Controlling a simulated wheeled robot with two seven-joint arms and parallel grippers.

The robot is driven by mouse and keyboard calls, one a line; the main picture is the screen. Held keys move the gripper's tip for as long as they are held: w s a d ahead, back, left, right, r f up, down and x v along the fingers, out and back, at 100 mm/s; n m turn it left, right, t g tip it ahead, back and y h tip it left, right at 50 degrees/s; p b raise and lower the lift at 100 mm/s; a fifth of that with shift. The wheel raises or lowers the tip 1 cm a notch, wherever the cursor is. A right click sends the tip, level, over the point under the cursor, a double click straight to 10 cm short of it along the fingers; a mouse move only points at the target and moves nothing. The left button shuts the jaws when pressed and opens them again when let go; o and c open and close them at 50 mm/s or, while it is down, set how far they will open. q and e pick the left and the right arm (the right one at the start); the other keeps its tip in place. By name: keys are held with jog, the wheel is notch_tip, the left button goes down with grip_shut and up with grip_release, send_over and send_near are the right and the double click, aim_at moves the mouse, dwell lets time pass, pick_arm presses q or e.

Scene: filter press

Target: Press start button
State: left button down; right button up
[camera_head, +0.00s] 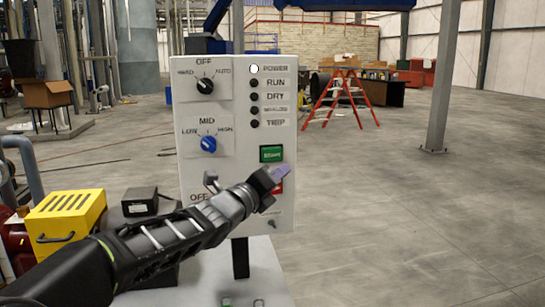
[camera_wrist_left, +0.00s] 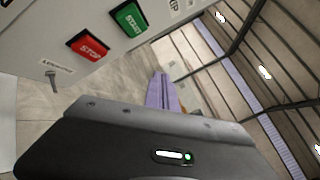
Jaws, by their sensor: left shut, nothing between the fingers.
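The green start button (camera_head: 271,154) is on the right side of a white control panel (camera_head: 225,110), above the red stop button (camera_head: 277,187). The left wrist view shows the green start button (camera_wrist_left: 129,18) at the top and the red stop button (camera_wrist_left: 89,46) to its left. My left gripper (camera_head: 284,173) has purple fingertips closed together with nothing between them. In the head view it overlaps the stop button, just below the start button. In the left wrist view the fingertips (camera_wrist_left: 161,92) appear apart from both buttons. My right gripper is not in view.
The panel also has a black knob (camera_head: 205,85), a blue knob (camera_head: 208,143) and several indicator lights, with the power light (camera_head: 254,69) lit white. A yellow box (camera_head: 66,217) stands at the left. Open floor lies right of the panel.

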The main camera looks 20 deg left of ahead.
aim_at(272, 161)
pick_arm(q)
jog(key=shift+w, duration=0.1)
dwell(0.3)
jog(key=w+a+p, duration=0.1)
jog(key=w+p, duration=0.1)
jog(key=w+a+p, duration=0.4)
jog(key=w, duration=0.1)
jog(key=shift+a+p, duration=0.15)
jog(key=shift+p, duration=0.15)
jog(key=shift+a, duration=0.1)
dwell(1.9)
jog(key=shift+w+a, duration=0.2)
jog(key=shift+w, duration=0.1)
